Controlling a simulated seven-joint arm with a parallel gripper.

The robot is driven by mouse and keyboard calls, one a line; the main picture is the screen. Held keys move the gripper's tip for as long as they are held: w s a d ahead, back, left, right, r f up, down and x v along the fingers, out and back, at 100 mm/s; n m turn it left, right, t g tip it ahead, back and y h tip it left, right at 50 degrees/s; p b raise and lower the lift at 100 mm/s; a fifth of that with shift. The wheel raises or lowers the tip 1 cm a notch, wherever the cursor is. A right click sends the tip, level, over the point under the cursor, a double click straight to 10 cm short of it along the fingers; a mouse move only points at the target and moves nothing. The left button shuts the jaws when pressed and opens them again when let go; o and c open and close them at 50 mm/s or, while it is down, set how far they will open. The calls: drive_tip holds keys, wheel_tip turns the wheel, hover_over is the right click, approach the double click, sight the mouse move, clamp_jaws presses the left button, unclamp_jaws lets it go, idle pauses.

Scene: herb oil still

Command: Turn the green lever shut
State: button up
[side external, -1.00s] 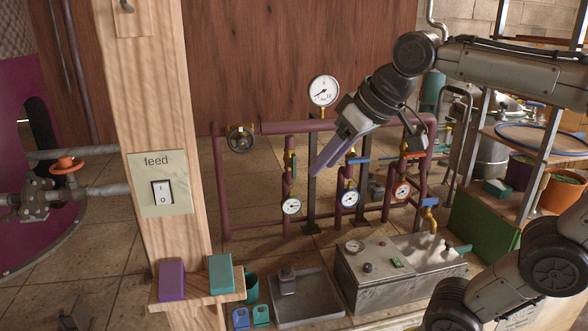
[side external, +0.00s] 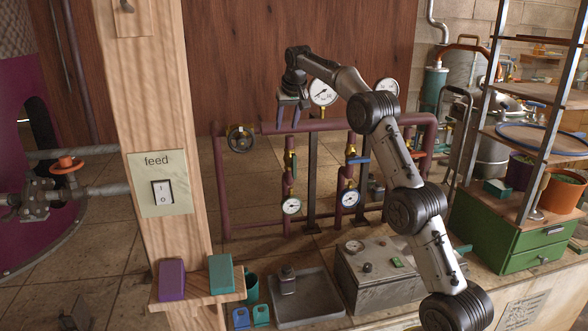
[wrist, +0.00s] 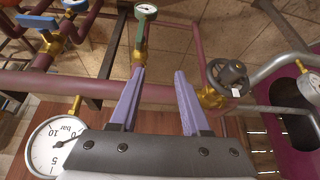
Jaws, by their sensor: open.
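The green lever (side external: 290,160) lies upright along its vertical maroon pipe, above a small round gauge (side external: 292,206). In the wrist view the green lever (wrist: 142,34) runs in line with the pipe, with its brass valve body (wrist: 138,57) at the near end. My gripper (side external: 288,127) is above the upper maroon pipe and the lever, pointing down. Its purple fingers (wrist: 159,73) are spread and empty. The left fingertip appears near the valve body; I cannot tell the exact gap.
A blue lever (side external: 357,160) is on the neighbouring pipe to the right. A black handwheel (side external: 240,138) is to the left. A large white gauge (side external: 323,92) stands just right of my gripper. The upper maroon pipe (side external: 262,127) crosses below it.

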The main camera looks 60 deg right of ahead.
drive_tip(key=g, duration=0.1)
approach(294, 167)
drive_tip(key=shift+m, duration=0.4)
drive_tip(key=x, duration=1.1)
drive_tip(key=shift+w+d, duration=0.25)
drive_tip(key=shift+d, duration=0.2)
drive_tip(key=shift+r, duration=0.1)
clamp_jaws()
